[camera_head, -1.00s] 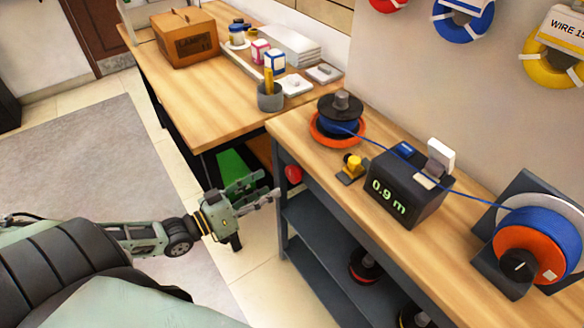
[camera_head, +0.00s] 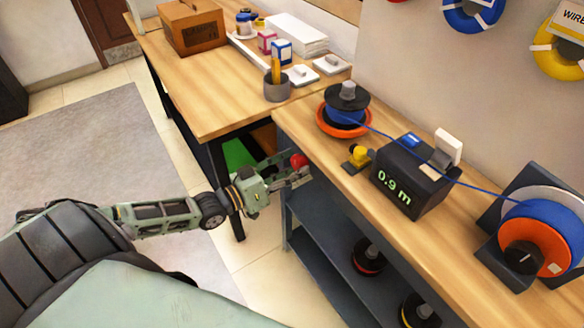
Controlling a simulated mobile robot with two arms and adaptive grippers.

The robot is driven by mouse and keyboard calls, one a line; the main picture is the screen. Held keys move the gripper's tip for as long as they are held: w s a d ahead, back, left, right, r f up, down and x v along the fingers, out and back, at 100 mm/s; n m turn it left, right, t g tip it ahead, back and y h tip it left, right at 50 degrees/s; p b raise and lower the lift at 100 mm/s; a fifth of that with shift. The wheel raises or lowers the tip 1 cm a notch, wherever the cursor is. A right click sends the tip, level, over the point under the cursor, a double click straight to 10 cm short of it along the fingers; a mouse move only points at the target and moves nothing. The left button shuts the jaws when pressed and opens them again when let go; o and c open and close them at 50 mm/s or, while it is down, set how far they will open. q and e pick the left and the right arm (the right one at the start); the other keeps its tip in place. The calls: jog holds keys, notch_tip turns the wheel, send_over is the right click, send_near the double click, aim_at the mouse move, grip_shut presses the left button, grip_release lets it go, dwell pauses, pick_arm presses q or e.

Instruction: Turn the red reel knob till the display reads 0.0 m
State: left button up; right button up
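The red knob (camera_head: 299,160) is a small round ball at the front left edge of the workbench, below the top. My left gripper (camera_head: 291,171) is at the knob, its fingers apart, with the knob showing just above and behind the fingertips. I cannot tell whether they touch. The dark meter box's display (camera_head: 394,188) reads 0.9 m in green. A blue wire runs from the left reel (camera_head: 345,112), with an orange-red base, past the meter to the right reel (camera_head: 535,245), with an orange disc and black hub. My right gripper is not in view.
A yellow-topped part (camera_head: 357,158) stands on the workbench (camera_head: 450,250) left of the meter. The second table (camera_head: 200,85) holds a wooden box (camera_head: 190,28), a pencil cup (camera_head: 277,88) and small boxes. Spools lie on the shelf below. Wire coils hang on the wall.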

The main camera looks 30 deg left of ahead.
pick_arm(q)
jog(key=c, duration=0.9)
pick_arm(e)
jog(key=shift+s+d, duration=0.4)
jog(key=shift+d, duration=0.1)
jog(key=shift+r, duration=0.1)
